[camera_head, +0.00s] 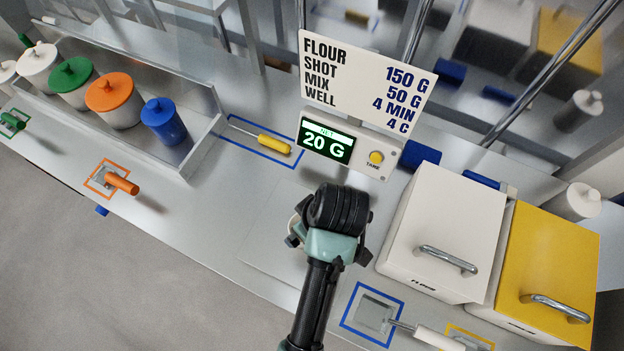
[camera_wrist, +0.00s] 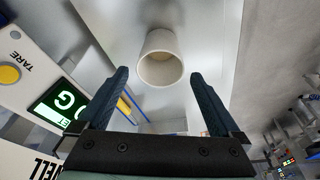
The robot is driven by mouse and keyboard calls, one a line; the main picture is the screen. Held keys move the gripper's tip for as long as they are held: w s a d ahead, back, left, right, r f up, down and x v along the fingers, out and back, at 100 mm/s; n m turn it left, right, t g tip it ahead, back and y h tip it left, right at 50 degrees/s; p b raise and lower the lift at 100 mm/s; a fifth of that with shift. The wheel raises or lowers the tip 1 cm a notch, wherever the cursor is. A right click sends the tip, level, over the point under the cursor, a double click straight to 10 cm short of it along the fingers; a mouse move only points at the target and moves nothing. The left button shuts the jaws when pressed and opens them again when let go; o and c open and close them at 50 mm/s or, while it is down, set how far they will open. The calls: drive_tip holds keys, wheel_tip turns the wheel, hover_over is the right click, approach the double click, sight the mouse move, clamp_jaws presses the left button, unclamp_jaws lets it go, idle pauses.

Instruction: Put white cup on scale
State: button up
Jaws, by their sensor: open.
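The white cup (camera_wrist: 160,68) stands on the pale metal plate of the scale (camera_wrist: 205,25) in the wrist view, its open mouth facing the camera. My gripper (camera_wrist: 158,76) is open, with its two dark fingers apart on either side of the cup's near side and gaps on both sides. In the head view my gripper hides most of the cup, and only a pale sliver shows left of the wrist. The scale's display (camera_head: 326,141) reads 20 G, and a yellow TARE button (camera_head: 376,157) is beside it.
A white flour bin (camera_head: 450,225) and a yellow bin (camera_head: 550,260) stand to the right. A white-handled scoop (camera_head: 425,333) lies in front of them. A yellow-handled tool (camera_head: 273,143) lies behind left. Lidded colored canisters (camera_head: 115,98) stand in a tray at left.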

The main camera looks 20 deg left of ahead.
drive_tip(key=w+d+r+m+t, duration=0.15)
drive_tip(key=w+r+t, duration=0.35)
drive_tip(key=r, duration=0.5)
drive_tip(key=w+d+r+m+t, duration=0.1)
drive_tip(key=w+r+m+t, duration=0.2)
drive_tip(key=w+r, duration=0.6)
drive_tip(key=w+d+r+m+t, duration=0.2)
drive_tip(key=w+r+t, duration=0.2)
drive_tip(key=r, duration=0.8)
wheel_tip(320, 180, up, 17)
drive_tip(key=s+d+m+t+h, duration=0.1)
drive_tip(key=d+m+t, duration=0.2)
drive_tip(key=t, duration=0.4)
drive_tip(key=s+d+r+m+t+h, duration=0.1)
drive_tip(key=s+r+m+t, duration=0.1)
drive_tip(key=s+r, duration=0.3)
drive_tip(key=s+d+r+m+t+h, duration=0.1)
drive_tip(key=s+r+t, duration=0.4)
drive_tip(key=r, duration=0.7)
drive_tip(key=shift+s+d+r+m, duration=0.25)
drive_tip(key=shift+s+d+m, duration=0.1)
drive_tip(key=shift+s+m, duration=0.15)
